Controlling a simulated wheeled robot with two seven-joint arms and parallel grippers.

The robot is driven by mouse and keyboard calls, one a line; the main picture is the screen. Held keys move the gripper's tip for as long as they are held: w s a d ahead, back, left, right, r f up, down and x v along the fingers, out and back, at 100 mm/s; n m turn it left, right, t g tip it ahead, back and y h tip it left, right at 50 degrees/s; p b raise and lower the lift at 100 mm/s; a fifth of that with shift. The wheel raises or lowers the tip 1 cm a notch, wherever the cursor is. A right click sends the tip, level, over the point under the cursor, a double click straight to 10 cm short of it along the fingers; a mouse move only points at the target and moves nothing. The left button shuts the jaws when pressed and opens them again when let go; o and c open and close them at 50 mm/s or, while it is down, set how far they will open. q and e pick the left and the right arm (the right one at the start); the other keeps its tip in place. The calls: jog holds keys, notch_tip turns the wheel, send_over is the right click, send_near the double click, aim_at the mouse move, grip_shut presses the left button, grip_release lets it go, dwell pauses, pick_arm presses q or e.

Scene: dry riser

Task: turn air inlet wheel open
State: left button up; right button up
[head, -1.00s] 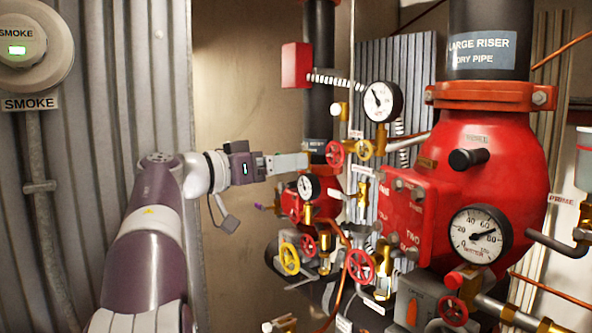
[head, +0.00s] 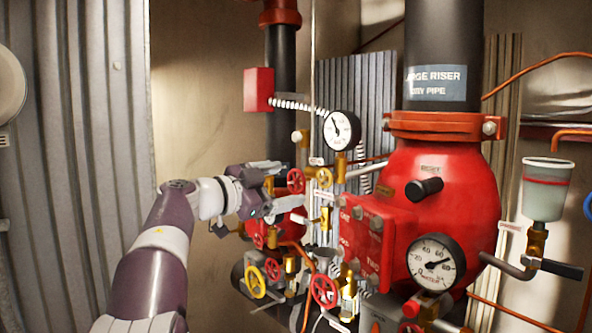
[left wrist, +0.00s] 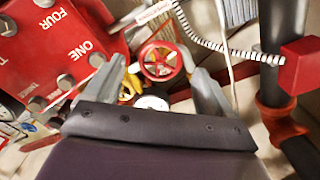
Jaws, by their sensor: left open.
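I cannot read a label naming the air inlet wheel. My left gripper (head: 279,185) is open, its fingers above and below the left side of this red wheel. In the left wrist view the red wheel (left wrist: 160,61) shows between the two spread fingers of the left gripper (left wrist: 165,82), just beyond their tips. I cannot tell whether either finger touches it. My right gripper is not in view.
The large red riser valve (head: 440,190) and its gauge (head: 436,262) stand to the right. Lower red (head: 324,291) and yellow (head: 252,282) wheels sit below the gripper. A dark pipe (head: 281,100) and red box (head: 258,90) are above. Free room lies left, before the corrugated wall.

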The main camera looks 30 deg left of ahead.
aim_at(294, 183)
pick_arm(q)
jog(key=p+x, duration=0.1)
jog(key=x, duration=0.3)
jog(key=shift+w, duration=0.3)
jog(key=shift+s, duration=0.1)
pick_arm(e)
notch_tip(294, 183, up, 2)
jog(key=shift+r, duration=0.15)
pick_arm(q)
jog(key=shift+c, duration=0.9)
jog(key=c, duration=0.9)
jog(key=shift+n, duration=0.5)
jog(key=o, duration=1.1)
